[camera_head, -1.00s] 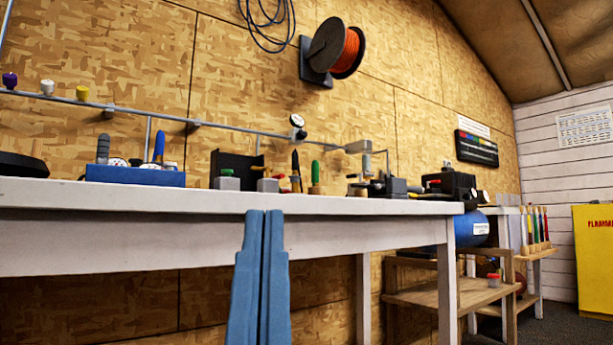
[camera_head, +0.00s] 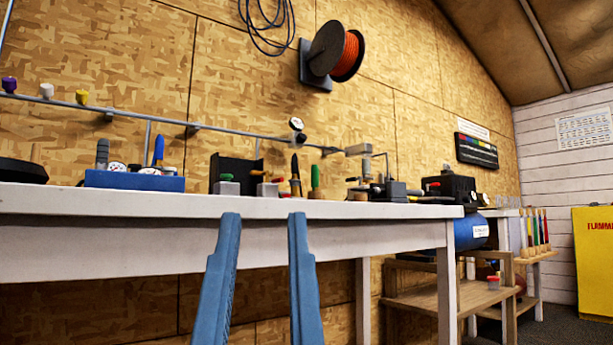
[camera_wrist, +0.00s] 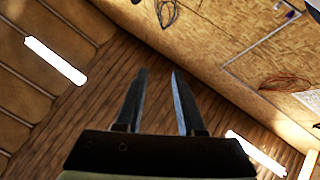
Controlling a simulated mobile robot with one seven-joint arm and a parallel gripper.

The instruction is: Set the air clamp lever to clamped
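My gripper (camera_head: 263,218) is open and empty in the head view, its two blue fingers pointing up in front of the white workbench (camera_head: 130,203). In the wrist view my gripper (camera_wrist: 159,73) also shows with its fingers apart and nothing between them. No bench device shows in the wrist view.
A blue tray (camera_head: 135,181) with gauges stands on the bench at left. A black machine (camera_head: 450,187) stands near the right end. A blue tank (camera_head: 468,232) and a wooden shelf (camera_head: 430,302) are below right. The wrist view faces ceiling and wall.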

